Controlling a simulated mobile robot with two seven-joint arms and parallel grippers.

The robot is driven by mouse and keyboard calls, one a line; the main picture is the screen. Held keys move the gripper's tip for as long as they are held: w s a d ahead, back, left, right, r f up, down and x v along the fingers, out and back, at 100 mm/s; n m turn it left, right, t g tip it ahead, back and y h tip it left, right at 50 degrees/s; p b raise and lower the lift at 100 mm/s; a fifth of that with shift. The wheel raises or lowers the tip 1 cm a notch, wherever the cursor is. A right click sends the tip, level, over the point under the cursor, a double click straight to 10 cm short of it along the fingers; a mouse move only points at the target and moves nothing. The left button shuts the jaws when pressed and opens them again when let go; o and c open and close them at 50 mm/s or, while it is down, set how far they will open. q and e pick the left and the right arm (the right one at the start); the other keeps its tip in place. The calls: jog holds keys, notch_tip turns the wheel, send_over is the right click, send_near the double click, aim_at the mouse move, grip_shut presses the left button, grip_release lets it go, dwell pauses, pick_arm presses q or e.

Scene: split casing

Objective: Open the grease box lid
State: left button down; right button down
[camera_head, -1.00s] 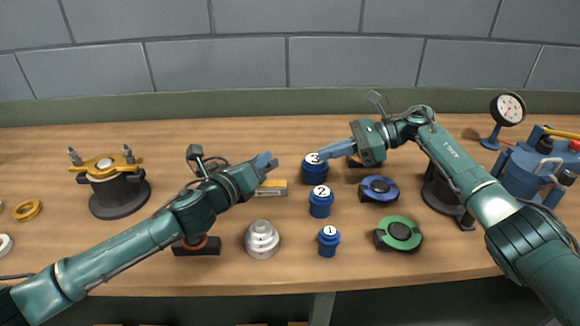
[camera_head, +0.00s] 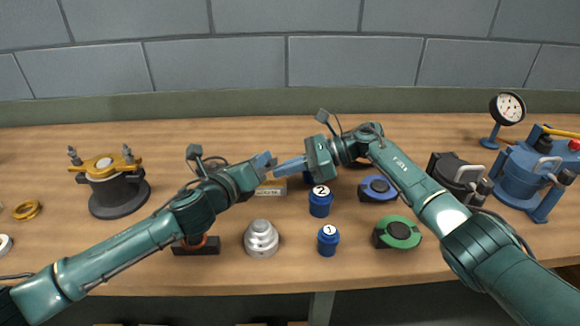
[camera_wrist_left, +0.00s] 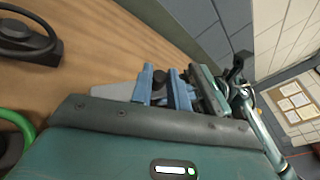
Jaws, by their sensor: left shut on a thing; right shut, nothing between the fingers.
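The grease box (camera_head: 270,188) is a small grey box with a yellowish label on its front, standing mid-table. Its upper part is largely hidden by my grippers, so I cannot tell how the lid sits. My left gripper (camera_head: 262,162) reaches in from the left, its blue fingers shut on the box at its top left. In the left wrist view, a grey surface (camera_wrist_left: 112,92) shows beside the blue fingers (camera_wrist_left: 163,88). My right gripper (camera_head: 282,170) is shut and empty, its fingertips at the box's upper right, close to my left fingers. I cannot tell whether they touch it.
Blue cylinders numbered 2 (camera_head: 320,201) and 1 (camera_head: 328,240) stand right of the box; a third is mostly behind my right gripper. A stepped silver piece (camera_head: 261,238) stands in front. Blue (camera_head: 378,188) and green (camera_head: 398,232) round parts lie to the right.

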jog(key=shift+a+r, duration=0.3)
jog(key=shift+r, duration=0.2)
jog(key=shift+a+r, duration=0.25)
jog(key=shift+r, duration=0.2)
pick_arm(q)
jog(key=c, duration=1.3)
grip_release()
jog(key=shift+s+d, duration=0.1)
jog(key=shift+c, duration=0.2)
jog(key=shift+f, duration=0.1)
